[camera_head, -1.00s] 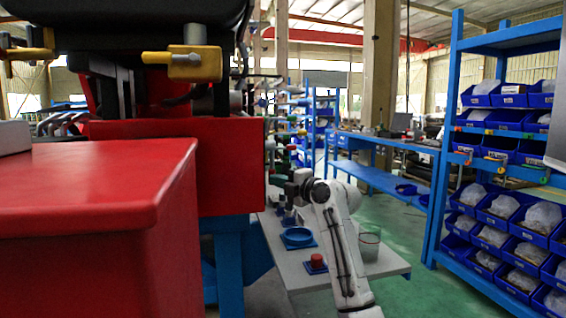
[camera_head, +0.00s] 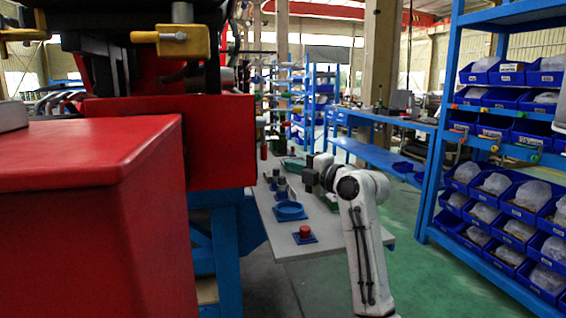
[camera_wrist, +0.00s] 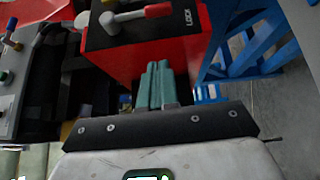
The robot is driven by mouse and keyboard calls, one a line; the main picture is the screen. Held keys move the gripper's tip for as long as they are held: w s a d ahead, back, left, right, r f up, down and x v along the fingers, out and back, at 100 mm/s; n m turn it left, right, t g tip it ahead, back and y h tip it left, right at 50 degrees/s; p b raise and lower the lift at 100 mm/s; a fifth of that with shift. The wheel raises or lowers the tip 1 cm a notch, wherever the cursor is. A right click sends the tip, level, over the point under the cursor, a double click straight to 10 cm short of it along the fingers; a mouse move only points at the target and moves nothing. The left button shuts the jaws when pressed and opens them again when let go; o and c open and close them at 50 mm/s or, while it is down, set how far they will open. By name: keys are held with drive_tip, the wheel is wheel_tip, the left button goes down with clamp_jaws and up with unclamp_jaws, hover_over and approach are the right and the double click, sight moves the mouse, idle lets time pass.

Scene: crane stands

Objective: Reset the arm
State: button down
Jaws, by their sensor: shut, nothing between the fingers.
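My white arm (camera_head: 365,240) rises at the right end of the grey table in the head view, bent at its elbow, with its dark wrist end (camera_head: 315,175) pointing left over the table. The fingers are too small to make out there. In the wrist view, my gripper (camera_wrist: 156,68) shows as two teal fingers pressed side by side, shut and empty. They point toward a red machine body (camera_wrist: 140,55) with a dark top and a lever handle. I cannot tell whether they touch it.
A large red machine (camera_head: 90,220) fills the left. A blue rack with bins (camera_head: 522,198) stands right. Green floor is open between.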

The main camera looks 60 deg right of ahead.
drive_tip(key=shift+s+a, duration=0.1)
drive_tip(key=shift+s, duration=0.35)
drive_tip(key=w+a+f+m+g+y, duration=0.2)
drive_tip(key=w+a+f+m, duration=0.1)
drive_tip(key=a+f, duration=0.65)
drive_tip(key=w+a+f+m+g+y, duration=0.25)
drive_tip(key=a+f, duration=0.45)
drive_tip(key=f, duration=0.5)
drive_tip(key=s+a+f+m+g+y, duration=0.1)
drive_tip(key=s+a+f+m+g, duration=0.35)
drive_tip(key=a+f, duration=0.75)
drive_tip(key=s+a+f+m+g, duration=0.35)
drive_tip(key=s+a+f, duration=0.2)
drive_tip(key=s, duration=0.55)
drive_tip(key=s+a+f+m+g, duration=0.2)
drive_tip(key=s+a+f+g, duration=0.4)
drive_tip(key=s, duration=0.5)
wheel_tip(320, 180, up, 25)
drive_tip(key=t+p, duration=0.2)
drive_tip(key=p, duration=2.3)
drive_tip(key=shift+d+f+h, duration=0.15)
drive_tip(key=shift+d+h, duration=0.2)
drive_tip(key=shift+d, duration=0.05)
